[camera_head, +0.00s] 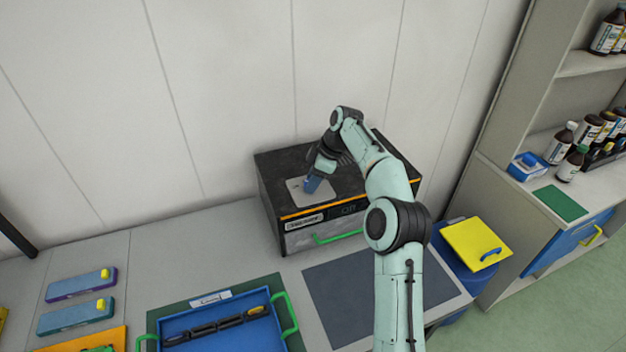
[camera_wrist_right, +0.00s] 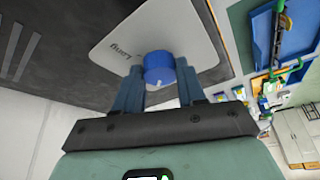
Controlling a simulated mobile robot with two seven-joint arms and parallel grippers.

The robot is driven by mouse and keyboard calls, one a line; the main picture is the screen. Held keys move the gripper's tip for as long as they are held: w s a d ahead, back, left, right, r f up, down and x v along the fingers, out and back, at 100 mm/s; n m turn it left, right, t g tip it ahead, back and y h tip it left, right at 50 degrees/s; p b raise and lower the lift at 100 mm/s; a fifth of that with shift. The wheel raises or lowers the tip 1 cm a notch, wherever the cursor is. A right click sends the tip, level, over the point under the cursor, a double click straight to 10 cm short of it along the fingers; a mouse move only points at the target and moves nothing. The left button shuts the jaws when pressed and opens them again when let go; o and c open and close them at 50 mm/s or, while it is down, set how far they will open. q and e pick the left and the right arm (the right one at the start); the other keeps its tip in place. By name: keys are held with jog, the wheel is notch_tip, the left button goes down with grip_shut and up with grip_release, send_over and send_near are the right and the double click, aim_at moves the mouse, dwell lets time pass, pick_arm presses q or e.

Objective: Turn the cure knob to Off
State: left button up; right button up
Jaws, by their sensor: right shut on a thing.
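The cure knob is a round blue knob (camera_wrist_right: 159,66) on a light grey plate (camera_wrist_right: 120,48) in the right wrist view. The plate is on the black top of a box-shaped unit (camera_head: 276,172) against the wall. My right gripper (camera_wrist_right: 157,76) has its two blue-grey fingers on either side of the knob, shut on it. A small pale mark shows on the knob's near side. Dark lettering on the plate is partly readable; I cannot tell which setting the mark points at. In the head view my gripper (camera_head: 314,181) comes down on the plate (camera_head: 296,188). My left gripper is out of view.
The unit's front has a green handle (camera_head: 338,237). A dark mat (camera_head: 350,297) lies in front of it. A blue tray (camera_head: 240,335) with green handles is at the front left. A yellow-lidded bin (camera_head: 470,242) and bottle shelves (camera_head: 580,65) stand right.

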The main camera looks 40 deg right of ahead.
jog(key=shift+w+n+g+y, duration=0.1)
jog(key=shift+n+g+y, duration=0.25)
jog(key=shift+n, duration=1.25)
jog(key=o, duration=1.1)
jog(key=shift+g, duration=0.25)
jog(key=shift+c, duration=0.2)
jog(key=shift+r, duration=0.15)
